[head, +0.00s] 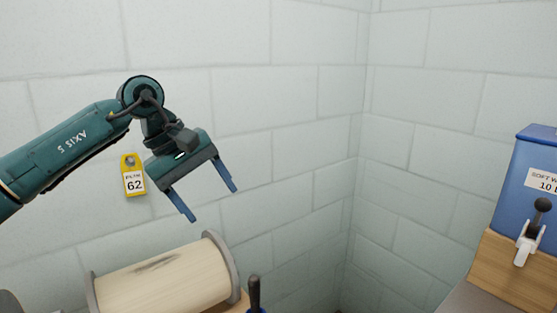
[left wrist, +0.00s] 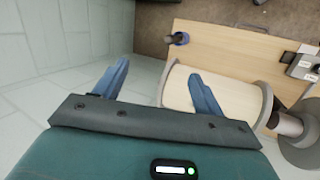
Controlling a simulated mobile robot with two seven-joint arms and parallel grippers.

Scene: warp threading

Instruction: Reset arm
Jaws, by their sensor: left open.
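My left arm comes in from the left in the head view, with its left gripper (head: 207,200) raised in front of the block wall. The two blue fingers stand apart with nothing between them. The gripper is above a large wooden spool (head: 165,280) and does not touch it. In the left wrist view the same fingers (left wrist: 158,92) are spread and empty, with the spool (left wrist: 235,98) beyond the right finger. My right gripper is in neither view.
A yellow tag (head: 133,177) marked 62 is on the wall left of the gripper. A dark-handled tool in a blue holder (head: 254,295) is right of the spool. A blue container (head: 530,195) with a tap stands on wood at the far right. The room between is clear.

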